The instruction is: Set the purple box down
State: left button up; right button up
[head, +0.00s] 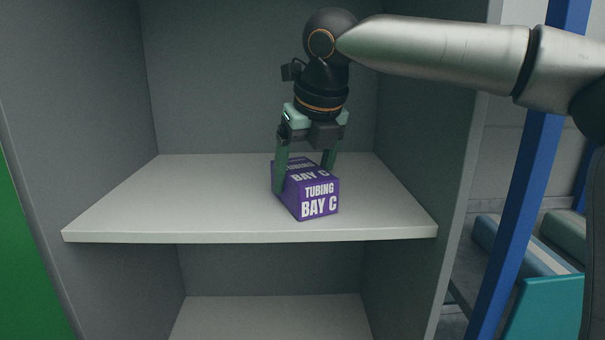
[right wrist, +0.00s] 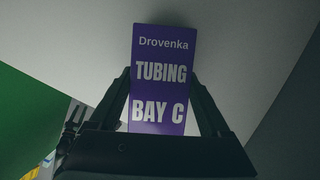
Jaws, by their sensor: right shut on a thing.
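The purple box (head: 318,198), printed "TUBING BAY C", is at the white upper shelf (head: 150,205), right of its middle and near the front edge. It looks upright and on or just above the board; I cannot tell whether it touches. My right gripper (head: 306,178) comes from above with its fingers on both sides of the box, shut on it. In the right wrist view the box (right wrist: 163,80) shows its top face, also reading "Drovenka", between the two fingers (right wrist: 162,105). My left gripper is not in view.
Grey cabinet walls stand at the left, back and right (head: 420,130). A lower white shelf (head: 270,315) is empty. The upper shelf is clear left of the box. A blue post (head: 520,200) and a teal bin (head: 545,308) are outside at the right.

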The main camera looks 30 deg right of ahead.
jog(key=o, duration=1.4)
jog(key=shift+f, duration=0.15)
jog(key=v, duration=1.2)
